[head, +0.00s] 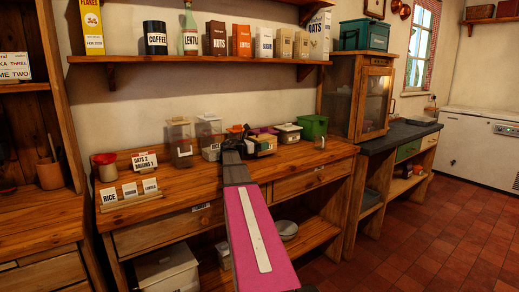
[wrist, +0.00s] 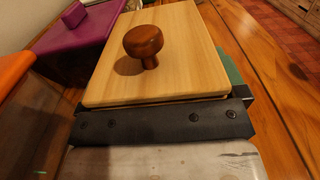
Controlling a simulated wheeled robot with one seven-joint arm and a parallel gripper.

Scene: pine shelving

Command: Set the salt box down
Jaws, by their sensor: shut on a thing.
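The salt box, with a pale wooden lid (wrist: 155,65) and a round dark-brown knob (wrist: 143,42), fills the middle of the wrist view. In the head view its tan body (head: 266,144) shows just right of my gripper (head: 238,142), among containers on the wooden counter. My gripper is shut on the box; its dark bar (wrist: 165,125) crosses the near edge of the lid in the wrist view. The box looks level. My arm and gripper hide part of it, and I cannot tell whether its bottom touches the counter.
A purple-lidded container (wrist: 85,28) and an orange edge (wrist: 22,85) are close on the left in the wrist view. Clear jars (head: 180,140), a white-lidded box (head: 287,132) and a green bin (head: 313,127) line the counter (head: 215,182). The front strip has free room.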

